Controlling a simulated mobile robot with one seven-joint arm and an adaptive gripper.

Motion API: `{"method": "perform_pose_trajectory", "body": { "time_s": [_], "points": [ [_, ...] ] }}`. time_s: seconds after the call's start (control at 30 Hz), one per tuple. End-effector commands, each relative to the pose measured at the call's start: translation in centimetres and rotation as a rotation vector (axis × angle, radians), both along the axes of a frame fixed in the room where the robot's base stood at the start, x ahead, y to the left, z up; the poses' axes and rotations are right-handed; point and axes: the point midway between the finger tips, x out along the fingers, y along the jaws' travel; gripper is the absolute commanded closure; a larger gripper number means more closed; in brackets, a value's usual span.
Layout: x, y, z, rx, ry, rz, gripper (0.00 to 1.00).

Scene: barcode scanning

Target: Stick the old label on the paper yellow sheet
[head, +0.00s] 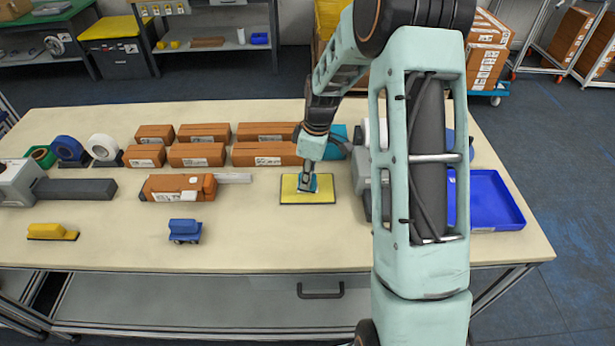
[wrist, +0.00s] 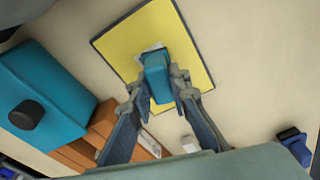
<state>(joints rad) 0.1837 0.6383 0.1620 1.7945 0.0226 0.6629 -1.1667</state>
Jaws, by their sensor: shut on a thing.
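The yellow sheet (head: 325,189) with a dark border lies flat near the middle of the table; it also shows in the wrist view (wrist: 115,45). My gripper (head: 308,186) is over the sheet's left part, pointing down. In the wrist view my gripper (wrist: 158,92) is shut on a small teal block (wrist: 156,70). A white scrap, which looks like the old label (wrist: 149,51), shows at the block's far end, against the sheet. Most of the label is hidden by the block. I cannot tell whether it is pressed onto the sheet.
Several brown boxes (head: 262,154) stand in rows behind. A brown box (head: 178,188) lies left of the sheet with a white piece (head: 233,178) beside it. The front middle is clear.

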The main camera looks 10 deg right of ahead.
Motion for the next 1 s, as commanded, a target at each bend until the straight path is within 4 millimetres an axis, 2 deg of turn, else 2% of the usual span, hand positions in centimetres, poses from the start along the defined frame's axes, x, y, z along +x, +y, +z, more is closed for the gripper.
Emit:
{"method": "perform_pose_trajectory", "body": {
  "time_s": [0.47, 1.0],
  "points": [
    [-0.2, 0.0, -0.1, 0.0, 0.004, 0.0, 1.0],
    [0.0, 0.0, 4.1, 0.0, 0.001, 0.0, 1.0]
  ]
}}
